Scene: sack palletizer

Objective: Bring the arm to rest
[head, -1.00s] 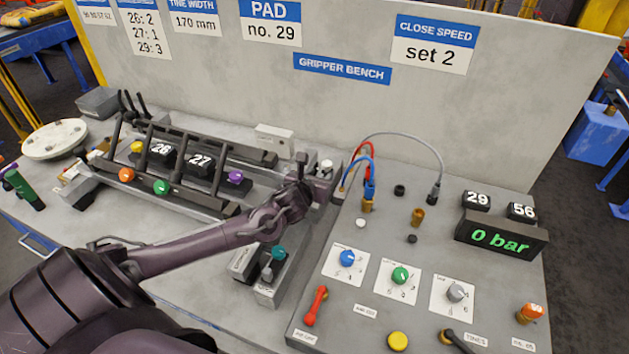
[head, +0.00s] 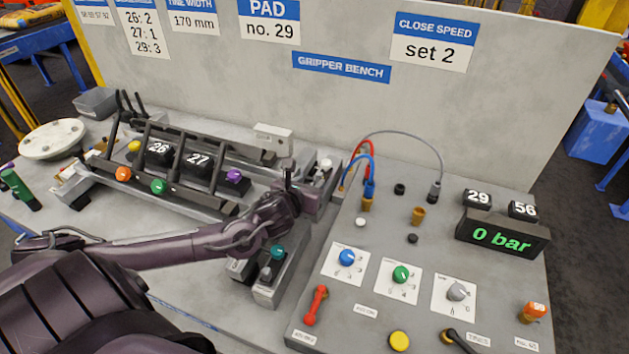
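My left arm comes in from the lower left and reaches across the front of the gripper bench. My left gripper (head: 290,184) is at the right end of the rack (head: 195,204) that holds the black pads numbered 26 (head: 159,153) and 27 (head: 198,160). I see it from behind and above, and its wrist hides part of the bench. Its fingers are too small and dark to tell whether they are open or shut. I see nothing clearly held. My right gripper is not in view.
The control panel (head: 330,290) stands to the right, with knobs, hoses, a red lever (head: 315,305) and a display (head: 502,238) reading 0 bar. A small grey unit with a teal knob (head: 277,252) is just below the wrist. An upright grey board (head: 510,100) closes off the back.

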